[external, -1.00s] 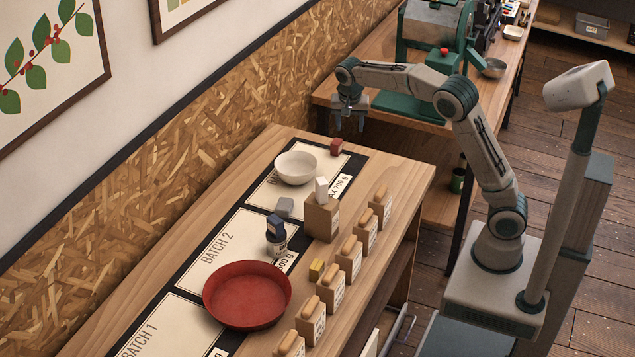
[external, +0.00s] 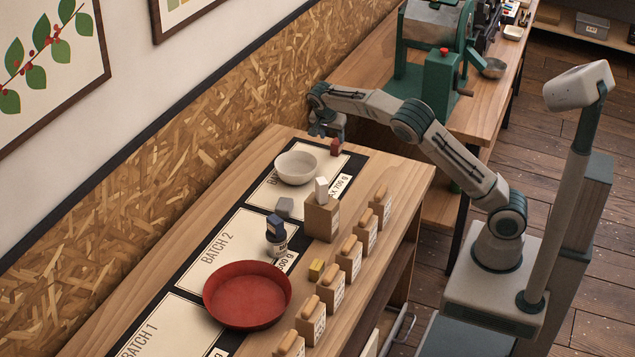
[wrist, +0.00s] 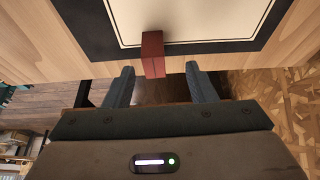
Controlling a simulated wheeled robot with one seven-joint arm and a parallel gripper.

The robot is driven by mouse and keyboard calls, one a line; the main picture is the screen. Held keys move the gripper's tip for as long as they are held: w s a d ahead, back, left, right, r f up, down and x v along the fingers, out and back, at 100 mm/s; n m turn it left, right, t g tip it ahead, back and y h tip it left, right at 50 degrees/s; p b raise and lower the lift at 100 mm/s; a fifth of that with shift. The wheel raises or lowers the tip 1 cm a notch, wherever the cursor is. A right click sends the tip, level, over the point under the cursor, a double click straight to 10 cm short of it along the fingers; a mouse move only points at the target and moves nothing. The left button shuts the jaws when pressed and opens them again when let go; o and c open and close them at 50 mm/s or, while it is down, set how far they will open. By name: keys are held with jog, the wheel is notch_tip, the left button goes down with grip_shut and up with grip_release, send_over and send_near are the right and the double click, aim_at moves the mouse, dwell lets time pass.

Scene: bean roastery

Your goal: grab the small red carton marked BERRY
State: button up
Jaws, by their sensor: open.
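The small red carton (external: 336,147) stands at the far end of the table, on the dark border of the far batch mat. It also shows in the wrist view (wrist: 153,54), just beyond and between the fingertips. Its BERRY marking cannot be read. My gripper (external: 328,133) is open and low beside the carton at the table's far end. In the wrist view its two fingers (wrist: 160,72) are spread apart, with a gap on either side of the carton. Nothing is held.
A white bowl (external: 296,168) stands close to the carton on the same mat. A red tray (external: 247,296), a cup holding a dark block (external: 276,236) and several cork-topped paper bags (external: 350,260) stand nearer. The chipboard wall (external: 230,130) runs along the left.

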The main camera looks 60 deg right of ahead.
aim_at(336, 142)
jog(key=x, duration=0.3)
jog(key=s+x, duration=0.1)
jog(key=shift+d+f+p, duration=0.25)
jog(key=shift+d+p, duration=0.1)
jog(key=shift+d, duration=0.1)
jog(key=shift+w+d+f, duration=0.1)
jog(key=shift+d+f, duration=0.05)
jog(key=shift+f, duration=0.35)
jog(key=c, duration=1.1)
